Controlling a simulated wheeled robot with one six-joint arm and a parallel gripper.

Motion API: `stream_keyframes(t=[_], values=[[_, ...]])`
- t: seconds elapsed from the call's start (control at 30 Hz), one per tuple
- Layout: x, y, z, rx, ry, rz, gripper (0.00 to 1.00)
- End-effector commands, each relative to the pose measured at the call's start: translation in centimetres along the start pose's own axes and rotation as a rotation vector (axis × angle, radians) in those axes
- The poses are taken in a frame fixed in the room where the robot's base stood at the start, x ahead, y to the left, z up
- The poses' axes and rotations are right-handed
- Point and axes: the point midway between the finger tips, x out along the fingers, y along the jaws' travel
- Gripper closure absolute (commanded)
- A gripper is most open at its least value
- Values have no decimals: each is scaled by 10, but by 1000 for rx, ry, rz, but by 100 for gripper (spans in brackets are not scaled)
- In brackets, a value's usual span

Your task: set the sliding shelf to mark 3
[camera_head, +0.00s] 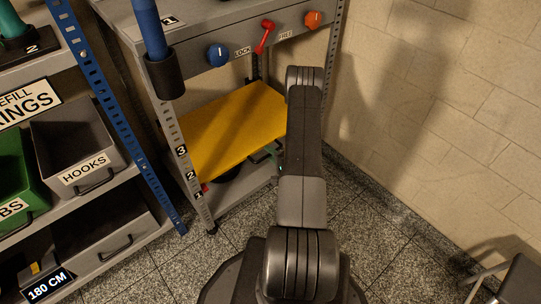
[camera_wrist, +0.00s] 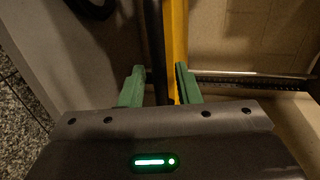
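The yellow sliding shelf (camera_head: 232,125) hangs in the grey frame. Its front left corner is close to mark 2 (camera_head: 190,175) on the post, below mark 3 (camera_head: 181,152) and above mark 1 (camera_head: 199,195). My gripper (camera_head: 273,157) is at the shelf's front edge on the right, mostly hidden behind my arm. In the wrist view, the green fingers of my gripper (camera_wrist: 158,88) stand apart on both sides of the shelf's edge (camera_wrist: 178,45). A narrow gap shows by the left finger, so it looks open around the edge.
Above the shelf are a blue knob (camera_head: 217,54), a red lever (camera_head: 265,36) by a LOCK label and an orange knob (camera_head: 313,19). Racks with bins (camera_head: 75,150) stand at the left. A wall (camera_head: 440,120) closes the right side.

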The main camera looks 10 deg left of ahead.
Motion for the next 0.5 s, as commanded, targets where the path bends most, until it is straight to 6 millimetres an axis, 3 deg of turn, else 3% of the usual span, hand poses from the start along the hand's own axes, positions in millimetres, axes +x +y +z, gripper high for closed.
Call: stream_keyframes(t=[0.27, 0.4, 0.5], values=[[1, 0, 0, 0, 0, 0, 70], [1, 0, 0, 0, 0, 0, 98], [1, 0, 0, 0, 0, 0, 100]])
